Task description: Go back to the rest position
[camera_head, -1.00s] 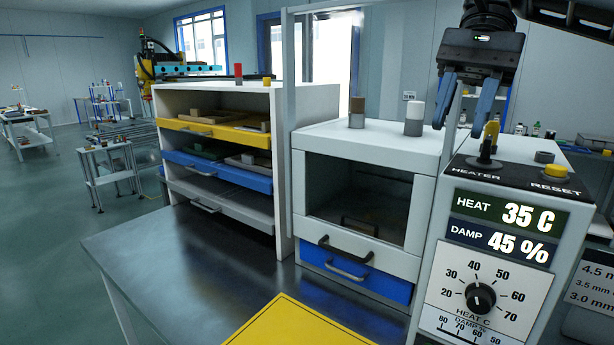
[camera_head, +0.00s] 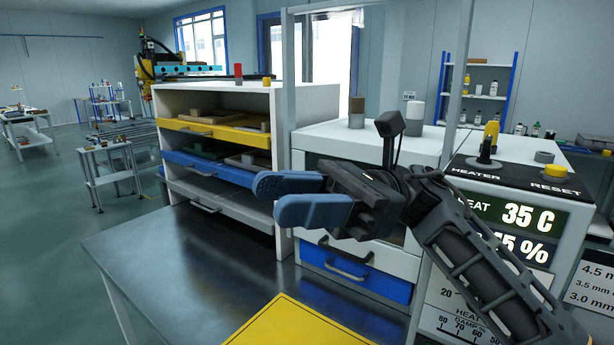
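My gripper (camera_head: 300,197) is in front of the white cabinet with the window, pointing left, its two blue fingers apart with nothing between them. My dark arm runs from it to the lower right. The arm and gripper hide most of the cabinet window and part of the heater panel's displays and dial. The heater panel (camera_head: 520,180) shows 35 C; the lower display is partly covered.
A white shelf unit (camera_head: 284,150) with yellow, blue and grey drawers stands at left. A blue drawer (camera_head: 355,272) is below the window cabinet. A yellow plate (camera_head: 300,325) lies at the front. The dark tabletop (camera_head: 175,250) is bare at left.

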